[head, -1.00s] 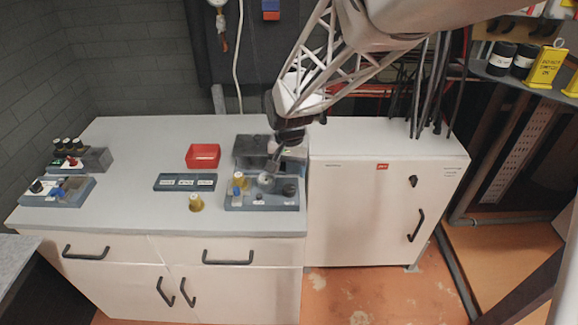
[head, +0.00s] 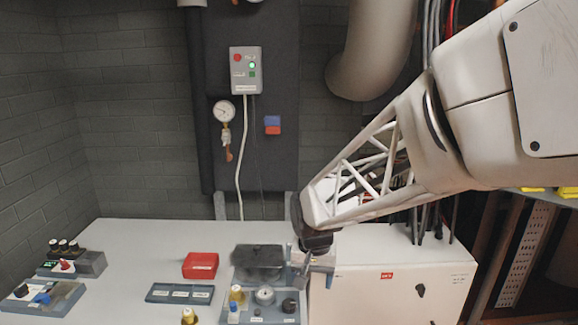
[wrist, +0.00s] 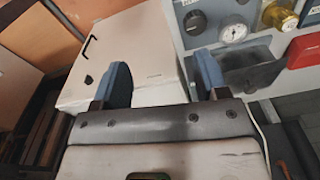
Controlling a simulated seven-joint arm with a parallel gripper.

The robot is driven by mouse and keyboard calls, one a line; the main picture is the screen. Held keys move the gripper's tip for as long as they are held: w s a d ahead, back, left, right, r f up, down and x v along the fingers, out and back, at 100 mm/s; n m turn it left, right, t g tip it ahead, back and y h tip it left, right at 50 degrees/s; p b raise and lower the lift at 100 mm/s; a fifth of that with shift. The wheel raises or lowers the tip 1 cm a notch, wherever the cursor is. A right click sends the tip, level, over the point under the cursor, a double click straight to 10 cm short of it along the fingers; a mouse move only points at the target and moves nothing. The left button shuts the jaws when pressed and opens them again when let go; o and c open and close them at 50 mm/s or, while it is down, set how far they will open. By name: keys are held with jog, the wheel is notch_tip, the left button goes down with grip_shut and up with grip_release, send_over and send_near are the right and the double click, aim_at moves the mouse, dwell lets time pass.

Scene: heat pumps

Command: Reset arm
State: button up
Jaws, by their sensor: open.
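My gripper (head: 318,262) hangs from the end of my white lattice arm, above the gap between the grey worktop and the white cabinet. In the wrist view my gripper (wrist: 162,85) shows two blue fingertips spread apart with nothing between them. The blue-grey fixture (head: 262,318) with a gauge, a black knob and a brass part lies below and left of the gripper in the head view. The fixture also shows beyond the right finger in the wrist view (wrist: 228,50). The gripper touches nothing that I can see.
The white cabinet (head: 400,290) stands right of the worktop (head: 120,240), with dark cables rising behind it. A control box (head: 246,70) hangs on the wall.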

jog(key=s+d+r, duration=0.2)
jog(key=s+d, duration=0.2)
jog(key=s, duration=0.3)
jog(key=s+d+r+n+t, duration=0.1)
jog(key=s+d+r, duration=0.2)
jog(key=s, duration=0.5)
jog(key=s+d+r+t, duration=0.1)
jog(key=s+d+r, duration=0.2)
jog(key=s+d, duration=0.3)
jog(key=shift+s+r+n, duration=0.15)
jog(key=shift+s+n, duration=0.15)
jog(key=shift+s, duration=0.35)
jog(key=shift+d, duration=0.1)
dwell(5.2)
